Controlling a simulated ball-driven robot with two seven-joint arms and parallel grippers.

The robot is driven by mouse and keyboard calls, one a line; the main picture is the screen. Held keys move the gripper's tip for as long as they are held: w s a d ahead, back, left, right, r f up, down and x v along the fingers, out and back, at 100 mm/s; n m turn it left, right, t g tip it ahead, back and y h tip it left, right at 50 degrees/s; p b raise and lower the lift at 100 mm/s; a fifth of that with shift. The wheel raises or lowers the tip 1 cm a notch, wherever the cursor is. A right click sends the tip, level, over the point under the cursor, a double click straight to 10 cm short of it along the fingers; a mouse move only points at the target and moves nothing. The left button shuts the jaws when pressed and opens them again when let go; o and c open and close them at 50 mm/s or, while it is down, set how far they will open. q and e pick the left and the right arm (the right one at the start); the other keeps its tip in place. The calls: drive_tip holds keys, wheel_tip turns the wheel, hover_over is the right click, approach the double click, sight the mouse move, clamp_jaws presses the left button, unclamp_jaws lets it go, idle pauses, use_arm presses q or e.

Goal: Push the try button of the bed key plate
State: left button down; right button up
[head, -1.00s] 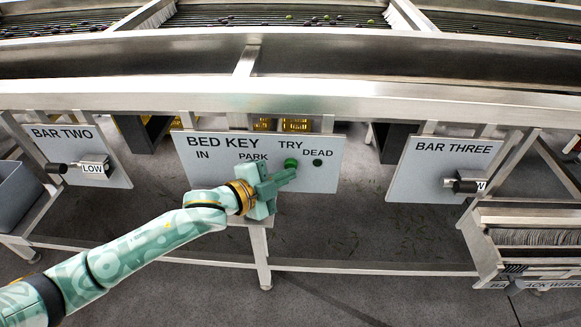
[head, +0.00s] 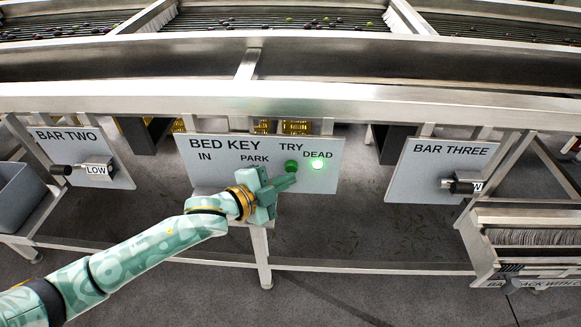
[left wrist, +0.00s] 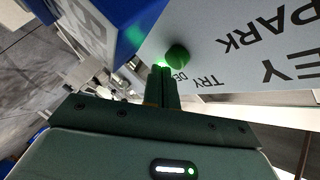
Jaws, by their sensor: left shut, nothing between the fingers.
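The bed key plate (head: 225,171) is a grey panel lettered BED KEY, IN, PARK, TRY and DEAD. The green try button (head: 291,166) sits under the word TRY, and it also shows in the left wrist view (left wrist: 177,55). My right gripper is not in view.
The BAR TWO plate (head: 115,148) with a LOW handle (head: 93,169) is at the left. The BAR THREE plate (head: 420,180) with its handle (head: 463,184) is at the right. A steel rail (head: 300,100) runs above the plates. A grey bin (head: 18,195) stands far left.

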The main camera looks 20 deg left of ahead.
use_arm(q)
drive_tip(key=shift+s, duration=0.2)
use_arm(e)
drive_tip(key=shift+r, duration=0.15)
use_arm(q)
drive_tip(key=shift+s+d, duration=0.1)
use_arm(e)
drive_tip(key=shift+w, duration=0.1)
